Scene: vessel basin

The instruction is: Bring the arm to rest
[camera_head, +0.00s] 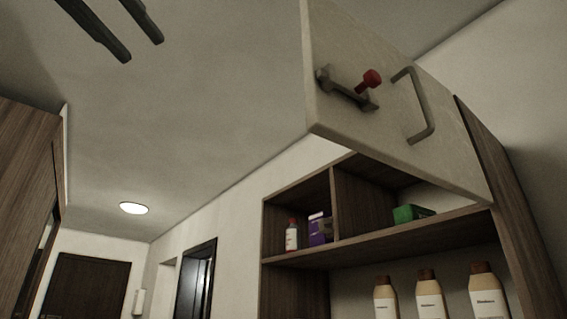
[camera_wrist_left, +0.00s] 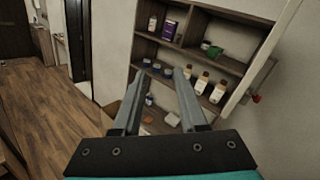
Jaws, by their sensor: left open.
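My left gripper (camera_head: 140,49) shows at the top left of the head view as two dark, parallel fingers with a gap between them. They are raised in front of the ceiling, far to the left of the wooden cabinet. In the left wrist view my left gripper (camera_wrist_left: 160,73) is open and empty. Its fingers overlap the shelves in the picture and hide part of them. The rest of the left arm is out of the picture, and my right gripper does not show.
A pale cabinet door (camera_head: 335,70) with a handle and a red-knobbed latch (camera_head: 371,78) stands open at upper right. The wooden cabinet (camera_head: 400,238) holds bottles (camera_head: 429,300), a purple box (camera_head: 320,230) and a green box (camera_head: 411,213). The wooden floor (camera_wrist_left: 55,115) at left looks clear.

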